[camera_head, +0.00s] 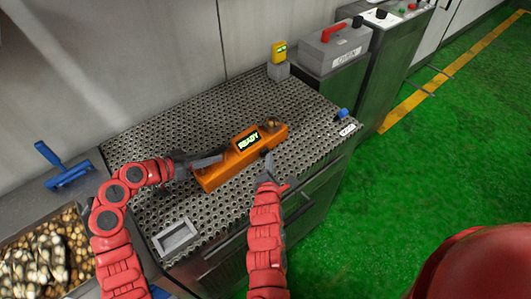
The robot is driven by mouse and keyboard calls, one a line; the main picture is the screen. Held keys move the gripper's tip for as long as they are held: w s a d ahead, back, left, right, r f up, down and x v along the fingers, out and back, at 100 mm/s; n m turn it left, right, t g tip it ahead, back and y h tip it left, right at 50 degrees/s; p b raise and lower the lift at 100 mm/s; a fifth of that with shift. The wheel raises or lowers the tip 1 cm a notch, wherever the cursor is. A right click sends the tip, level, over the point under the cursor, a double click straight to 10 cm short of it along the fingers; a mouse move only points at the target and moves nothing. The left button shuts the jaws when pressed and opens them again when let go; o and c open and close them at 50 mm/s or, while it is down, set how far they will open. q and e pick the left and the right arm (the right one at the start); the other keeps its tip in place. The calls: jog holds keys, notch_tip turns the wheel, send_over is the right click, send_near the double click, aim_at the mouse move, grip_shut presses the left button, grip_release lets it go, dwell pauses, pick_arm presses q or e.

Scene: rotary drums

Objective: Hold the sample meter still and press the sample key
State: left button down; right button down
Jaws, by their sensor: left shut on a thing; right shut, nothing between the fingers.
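The sample meter (218,176) is an orange box lying on the perforated metal bench top. Its small screen (248,140) reads READY in green. My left gripper (211,160) is shut on the meter from its left side, near the lower left end. My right gripper (268,167) is shut and empty close to the meter's front right side. I cannot tell whether it touches the meter. The sample key cannot be made out clearly; the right gripper may hide it.
A grey box with a red handle (334,32) and a small yellow device on a grey block (279,52) stand at the back. A blue item (342,113) is at the right edge. A grey frame (175,237) lies front left. A blue-handled tool (64,170) and a food bin (47,262) are left.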

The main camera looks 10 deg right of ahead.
aim_at(282, 178)
pick_arm(q)
jog(key=shift+f, duration=0.2)
pick_arm(e)
jog(key=shift+w+a+f, duration=0.15)
jog(key=shift+w+a, duration=0.2)
jog(key=shift+w, duration=0.1)
dwell(0.5)
jog(key=shift+s+d, duration=0.5)
jog(key=shift+s, duration=0.35)
jog(key=shift+s+d, duration=0.45)
jog(key=shift+s, duration=0.25)
jog(key=shift+s+d, duration=0.45)
jog(key=shift+s, duration=0.25)
jog(key=shift+s+d, duration=0.45)
jog(key=shift+s, duration=0.25)
pick_arm(q)
jog(key=shift+c, duration=1.5)
grip_release()
jog(key=shift+w, duration=0.1)
pick_arm(e)
jog(key=shift+w, duration=0.1)
pick_arm(q)
jog(key=shift+r, duration=0.1)
jog(key=shift+r, duration=0.3)
